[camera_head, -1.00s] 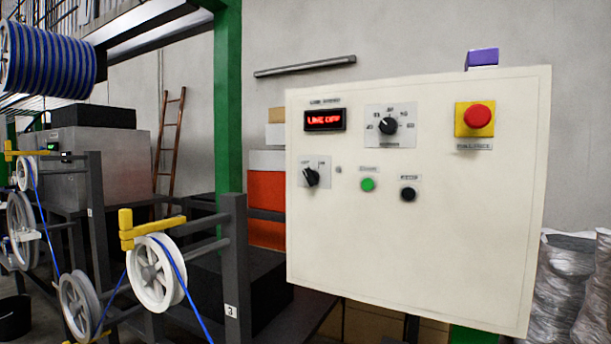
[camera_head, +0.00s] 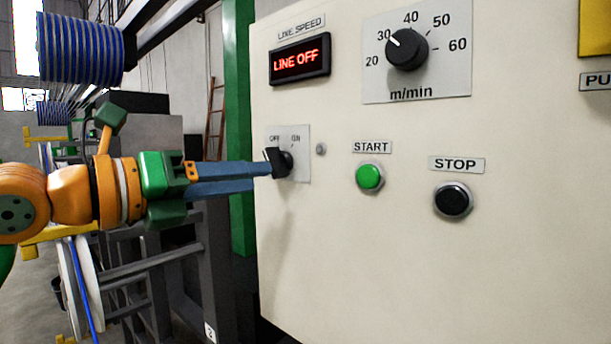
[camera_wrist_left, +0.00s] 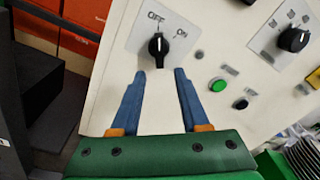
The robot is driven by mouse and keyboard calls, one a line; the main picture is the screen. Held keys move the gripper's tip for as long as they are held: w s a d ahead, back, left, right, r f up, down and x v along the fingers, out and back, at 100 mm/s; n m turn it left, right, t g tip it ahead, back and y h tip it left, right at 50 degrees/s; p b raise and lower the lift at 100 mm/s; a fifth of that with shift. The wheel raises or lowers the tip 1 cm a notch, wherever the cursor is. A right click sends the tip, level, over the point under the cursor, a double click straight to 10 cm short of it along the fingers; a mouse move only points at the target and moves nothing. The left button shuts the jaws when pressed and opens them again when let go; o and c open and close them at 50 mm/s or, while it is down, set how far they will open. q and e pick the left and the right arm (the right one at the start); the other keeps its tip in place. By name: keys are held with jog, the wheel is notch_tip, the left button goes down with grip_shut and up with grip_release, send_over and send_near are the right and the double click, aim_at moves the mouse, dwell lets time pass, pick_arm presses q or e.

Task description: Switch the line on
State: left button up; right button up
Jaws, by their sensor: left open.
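A black rotary switch (camera_head: 280,161) sits on a small plate marked OFF and ON on the cream control panel (camera_head: 345,250). The left wrist view shows the switch (camera_wrist_left: 158,47) with its pointer towards OFF. The display (camera_head: 299,59) reads LINE OFF in red. My left gripper (camera_head: 268,174) has its blue fingers reaching towards the switch from the left. In the left wrist view its open fingertips (camera_wrist_left: 160,72) lie below and either side of the knob; whether they touch it I cannot tell. My right gripper is not in view.
A green START button (camera_head: 369,177), a black STOP button (camera_head: 453,200) and a speed dial (camera_head: 407,49) set near 30 are right of the switch. A green post (camera_head: 239,110) stands behind the panel's left edge. Wheels with blue cable (camera_head: 83,285) are at lower left.

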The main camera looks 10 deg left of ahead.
aim_at(278, 162)
pick_arm(q)
jog(key=r+p, duration=0.1)
jog(key=p, duration=0.1)
jog(key=r+t+y+p, duration=0.1)
jog(key=shift+w+a+r, duration=0.3)
jog(key=shift+w+a, duration=0.05)
jog(key=shift+w, duration=0.05)
jog(key=x, duration=0.2)
jog(key=p+x, duration=0.1)
jog(key=x, duration=0.1)
jog(key=shift+d+f, duration=0.1)
jog(key=shift+f, duration=0.3)
jog(key=shift+s+a+r, duration=0.1)
jog(key=shift+s+a, duration=0.15)
jog(key=shift+s, duration=0.1)
jog(key=c, duration=0.6)
grip_shut()
